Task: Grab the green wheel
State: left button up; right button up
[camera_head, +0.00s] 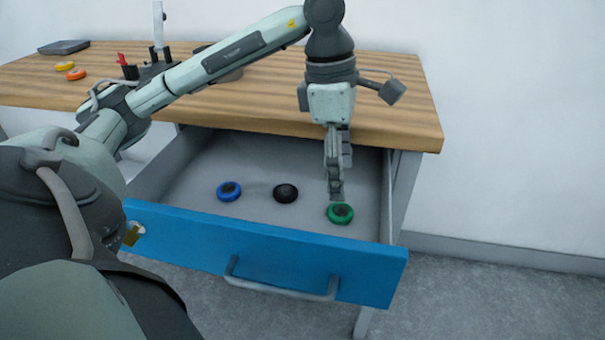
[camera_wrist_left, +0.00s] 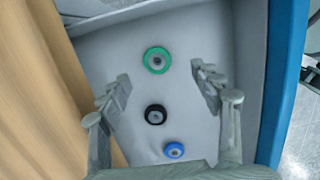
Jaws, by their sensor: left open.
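The green wheel (camera_head: 340,213) lies flat in the open drawer, near its front right corner. It also shows in the left wrist view (camera_wrist_left: 157,60), a little beyond the gap between the fingertips. My left gripper (camera_head: 336,192) points down into the drawer, right by the green wheel in the head view. In the left wrist view, its fingers (camera_wrist_left: 161,84) are spread wide with nothing between their tips. The remaining height above the wheel is hard to tell. My right gripper is not in view.
A black wheel (camera_head: 286,193) and a blue wheel (camera_head: 229,191) lie left of the green one in the drawer. The blue drawer front (camera_head: 270,255) and the wooden tabletop (camera_head: 400,115) bound the space. Yellow and orange rings (camera_head: 76,74) lie on the tabletop.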

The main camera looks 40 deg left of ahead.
aim_at(339, 203)
pick_arm(q)
jog(key=shift+s+a+f, duration=0.1)
jog(key=shift+s+a, duration=0.05)
jog(key=shift+a, duration=0.1)
jog(key=shift+f, duration=0.3)
jog(key=f, duration=0.4)
jog(key=w+f, duration=0.1)
jog(key=f, duration=0.2)
jog(key=shift+d, duration=0.2)
jog(key=shift+c, duration=0.2)
jog(key=c, duration=1.1)
jog(key=shift+r, duration=0.15)
